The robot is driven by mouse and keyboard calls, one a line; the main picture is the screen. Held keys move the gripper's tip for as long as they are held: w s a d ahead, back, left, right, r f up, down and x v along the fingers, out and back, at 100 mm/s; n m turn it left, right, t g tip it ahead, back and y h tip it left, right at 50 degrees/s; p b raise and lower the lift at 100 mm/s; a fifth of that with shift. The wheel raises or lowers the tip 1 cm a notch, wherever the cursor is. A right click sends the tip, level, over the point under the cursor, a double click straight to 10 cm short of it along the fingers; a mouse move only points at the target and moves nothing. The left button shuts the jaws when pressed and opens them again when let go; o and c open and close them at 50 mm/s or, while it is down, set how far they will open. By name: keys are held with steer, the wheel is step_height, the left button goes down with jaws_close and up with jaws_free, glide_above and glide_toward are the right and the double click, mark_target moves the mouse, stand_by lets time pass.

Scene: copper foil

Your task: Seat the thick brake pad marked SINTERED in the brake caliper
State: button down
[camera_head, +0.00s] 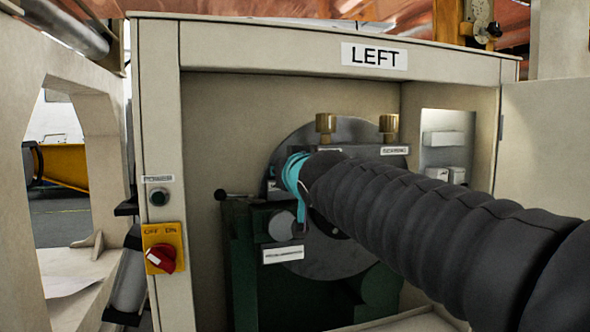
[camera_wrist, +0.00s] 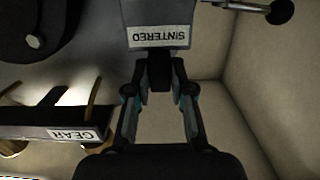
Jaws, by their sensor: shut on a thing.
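In the wrist view, a grey block with a white SINTERED label (camera_wrist: 158,36), the brake pad, lies just beyond my gripper's fingertips (camera_wrist: 160,78). The label reads upside down there. The fingertips are close together on a dark narrow piece at the pad's edge. In the head view my gripper (camera_head: 299,182), with teal parts, is in front of the grey disc (camera_head: 345,262) inside the cabinet. My dark arm covers much of the disc and hides the fingertips. The green assembly (camera_head: 245,265) stands below; I cannot tell which part is the caliper or whether the pad touches it.
The cabinet, marked LEFT (camera_head: 374,56), surrounds the work space. A black-knobbed lever (camera_head: 222,195) sticks out at the left. A dark labelled bar (camera_wrist: 40,127) with brass posts lies beside my gripper. A red switch (camera_head: 161,259) is on the front frame.

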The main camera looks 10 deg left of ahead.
mark_target(276, 190)
steer(key=shift+p+x, duration=0.3)
steer(key=shift+x, duration=0.85)
steer(key=shift+a, duration=0.1)
steer(key=shift+r, duration=0.1)
steer(key=shift+s+a+b, duration=0.2)
steer(key=shift+a+b, duration=0.15)
steer(key=shift+b, duration=0.7)
steer(key=shift+f+b, duration=2.25)
steer(key=shift+b, duration=0.3)
stand_by(0.7)
steer(key=c, duration=0.9)
jaws_free()
steer(key=shift+s, duration=0.1)
